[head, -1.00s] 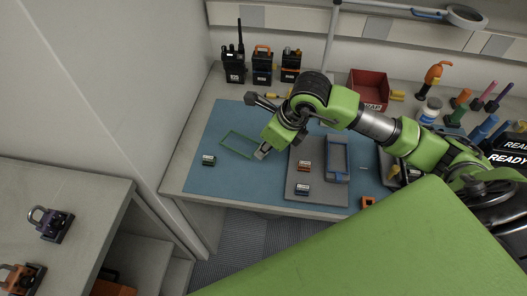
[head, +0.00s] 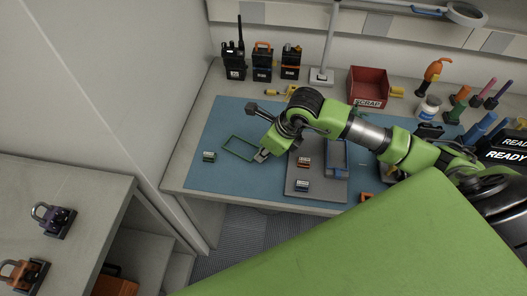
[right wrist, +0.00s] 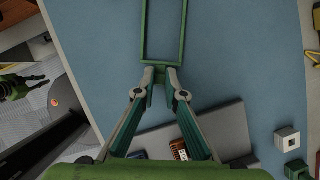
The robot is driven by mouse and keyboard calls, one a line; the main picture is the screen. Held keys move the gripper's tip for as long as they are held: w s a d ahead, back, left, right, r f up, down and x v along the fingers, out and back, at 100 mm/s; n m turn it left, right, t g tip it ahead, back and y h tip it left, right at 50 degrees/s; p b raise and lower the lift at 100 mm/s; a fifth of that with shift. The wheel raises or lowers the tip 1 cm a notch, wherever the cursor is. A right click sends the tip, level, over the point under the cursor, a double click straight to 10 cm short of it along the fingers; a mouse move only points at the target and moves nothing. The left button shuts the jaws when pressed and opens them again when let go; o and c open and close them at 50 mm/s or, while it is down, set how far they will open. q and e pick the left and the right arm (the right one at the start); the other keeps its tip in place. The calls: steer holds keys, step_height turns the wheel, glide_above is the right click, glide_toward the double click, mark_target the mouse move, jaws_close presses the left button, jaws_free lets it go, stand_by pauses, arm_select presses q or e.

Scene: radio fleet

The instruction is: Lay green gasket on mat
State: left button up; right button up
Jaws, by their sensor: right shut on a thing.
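The green gasket (head: 229,141) is a thin rectangular frame over the left part of the blue mat (head: 215,178). My right gripper (head: 261,155) is shut on the gasket's near end. In the right wrist view the fingertips (right wrist: 160,75) pinch the short side of the gasket (right wrist: 147,35), which extends away from them over bare mat (right wrist: 235,55). The gasket looks roughly flat and close to the mat; I cannot tell whether it touches.
A grey tray (head: 318,190) with small modules and a blue frame (head: 334,156) lies to the right. Radios (head: 262,65) and a red scrap bin (head: 368,88) stand at the back.

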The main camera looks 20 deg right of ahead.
steer(key=shift+f, duration=0.3)
steer(key=o, duration=0.7)
steer(key=shift+r, duration=0.1)
steer(key=shift+r+p, duration=0.55)
steer(key=shift+r, duration=0.05)
steer(key=shift+d+r, duration=0.1)
steer(key=shift+r, duration=0.25)
steer(key=b+v, duration=0.1)
steer(key=v, duration=1)
steer(key=shift+s+r+b, duration=0.15)
steer(key=shift+b, duration=0.25)
